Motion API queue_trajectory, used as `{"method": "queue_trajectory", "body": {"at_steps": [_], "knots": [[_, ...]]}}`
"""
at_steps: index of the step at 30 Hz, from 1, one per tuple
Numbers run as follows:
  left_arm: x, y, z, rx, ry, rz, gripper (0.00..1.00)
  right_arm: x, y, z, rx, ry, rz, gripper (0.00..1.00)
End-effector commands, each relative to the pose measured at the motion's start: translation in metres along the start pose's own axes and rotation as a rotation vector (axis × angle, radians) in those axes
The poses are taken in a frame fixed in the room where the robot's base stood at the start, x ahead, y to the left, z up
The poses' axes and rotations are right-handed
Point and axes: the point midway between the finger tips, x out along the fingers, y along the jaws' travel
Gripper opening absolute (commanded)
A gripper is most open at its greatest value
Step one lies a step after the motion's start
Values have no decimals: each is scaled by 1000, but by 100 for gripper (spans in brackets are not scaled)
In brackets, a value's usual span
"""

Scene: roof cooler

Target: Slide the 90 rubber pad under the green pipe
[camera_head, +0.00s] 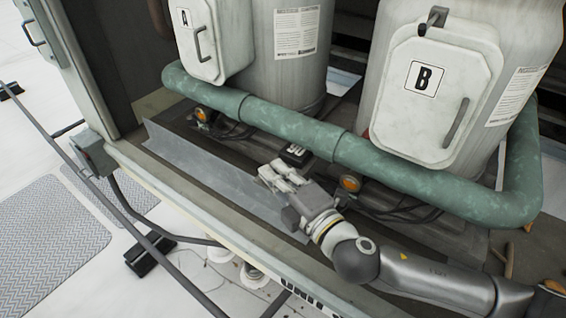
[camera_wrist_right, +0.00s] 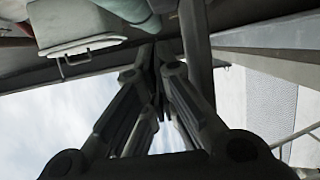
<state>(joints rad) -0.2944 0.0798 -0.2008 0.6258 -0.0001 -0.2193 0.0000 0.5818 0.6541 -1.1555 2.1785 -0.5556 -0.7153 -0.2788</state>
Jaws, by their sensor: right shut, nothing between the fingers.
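The 90 rubber pad (camera_head: 297,155) is a small black block with pale digits on it. In the head view it shows at the near lower edge of the green pipe (camera_head: 290,122); I cannot tell how far it reaches under the pipe. My right gripper (camera_head: 270,174) is just left of and nearer than the pad, its fingers shut and empty. In the right wrist view the shut fingers (camera_wrist_right: 157,78) meet near the middle, and the pad cannot be made out. My left gripper is not in view.
Tanks with hatches A (camera_head: 198,40) and B (camera_head: 432,95) stand behind the pipe. A grey metal rail (camera_head: 215,170) runs along the near side of the trough. Orange-capped fittings (camera_head: 350,183) with black cables sit below the pipe.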

Motion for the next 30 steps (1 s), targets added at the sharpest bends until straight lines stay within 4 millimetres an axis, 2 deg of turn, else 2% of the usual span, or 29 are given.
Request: {"method": "queue_trajectory", "body": {"at_steps": [2, 6, 18, 25, 30], "knots": [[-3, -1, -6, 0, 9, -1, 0, 2, 1, 10, -3, 0, -1, 0], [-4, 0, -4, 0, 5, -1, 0, 4, 0, 19, -1, 0, 0, 0], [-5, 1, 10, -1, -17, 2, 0, 5, 0, 21, 1, 2, 0, 0], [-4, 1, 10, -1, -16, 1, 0, 10, -1, 44, 1, -1, -1, 0], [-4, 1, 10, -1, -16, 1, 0, 11, 0, 47, 2, 2, 0, 0]]}}
